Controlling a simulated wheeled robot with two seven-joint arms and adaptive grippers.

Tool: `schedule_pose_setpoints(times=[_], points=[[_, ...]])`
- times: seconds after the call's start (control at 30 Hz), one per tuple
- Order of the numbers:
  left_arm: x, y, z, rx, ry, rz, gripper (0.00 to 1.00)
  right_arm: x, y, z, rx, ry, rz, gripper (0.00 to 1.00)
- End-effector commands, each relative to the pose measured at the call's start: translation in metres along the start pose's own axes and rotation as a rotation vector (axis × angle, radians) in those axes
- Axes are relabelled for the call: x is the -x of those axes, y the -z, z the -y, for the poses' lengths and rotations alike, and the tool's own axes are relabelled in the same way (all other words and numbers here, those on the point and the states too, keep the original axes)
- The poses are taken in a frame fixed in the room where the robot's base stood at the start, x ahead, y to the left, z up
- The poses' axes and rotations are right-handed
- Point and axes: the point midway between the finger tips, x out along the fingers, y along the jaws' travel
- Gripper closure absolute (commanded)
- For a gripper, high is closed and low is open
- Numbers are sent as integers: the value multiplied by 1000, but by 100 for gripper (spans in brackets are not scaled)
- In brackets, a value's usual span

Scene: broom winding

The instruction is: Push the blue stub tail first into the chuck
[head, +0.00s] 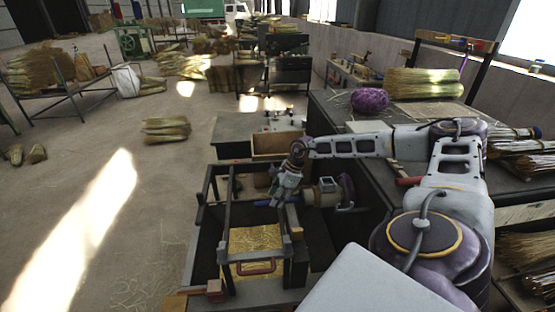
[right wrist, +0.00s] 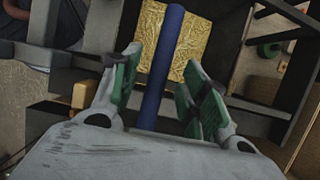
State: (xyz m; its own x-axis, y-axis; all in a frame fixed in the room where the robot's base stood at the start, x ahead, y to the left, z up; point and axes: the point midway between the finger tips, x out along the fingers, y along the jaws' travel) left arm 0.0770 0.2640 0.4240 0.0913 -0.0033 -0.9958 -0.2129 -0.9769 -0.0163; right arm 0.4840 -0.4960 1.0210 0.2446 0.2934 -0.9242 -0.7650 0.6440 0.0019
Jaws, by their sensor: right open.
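My right gripper (head: 280,199) points down over the machine frame in the head view. In the right wrist view the blue stub (right wrist: 165,50) runs lengthwise between the two green-padded fingers of my open right gripper (right wrist: 160,75). Gaps show on both sides of it, and its near end is hidden behind the gripper body. A pale round part, likely the chuck (head: 309,196), sits right of the gripper in the head view; its opening cannot be seen. My left gripper is not in view.
A straw-filled tray (head: 255,240) lies inside the dark frame (head: 227,197), with a red handle (head: 256,268) at its front. A wooden box (head: 277,143) stands behind. The dark workbench (head: 330,110) with straw bundles (head: 424,83) is at the right. Open floor lies left.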

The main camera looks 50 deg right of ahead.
Motion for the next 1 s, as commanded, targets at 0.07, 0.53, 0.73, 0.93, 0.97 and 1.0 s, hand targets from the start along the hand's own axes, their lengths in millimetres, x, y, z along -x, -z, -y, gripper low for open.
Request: schedule_pose_setpoints(times=[0.07, 0.53, 0.73, 0.93, 0.97, 1.0], points=[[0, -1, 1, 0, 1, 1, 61, 0, 0, 0, 0, 0, 0, 56], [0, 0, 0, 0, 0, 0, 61, 30, 1, 0, 0, 2, -1, 56], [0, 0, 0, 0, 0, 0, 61, 60, 1, 0, -1, 2, -1, 56], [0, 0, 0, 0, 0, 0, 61, 89, 1, 0, -1, 1, -1, 56], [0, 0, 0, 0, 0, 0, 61, 93, 0, 0, 0, 2, 0, 56], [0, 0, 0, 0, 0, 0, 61, 98, 0, 0, 0, 2, 0, 56]])
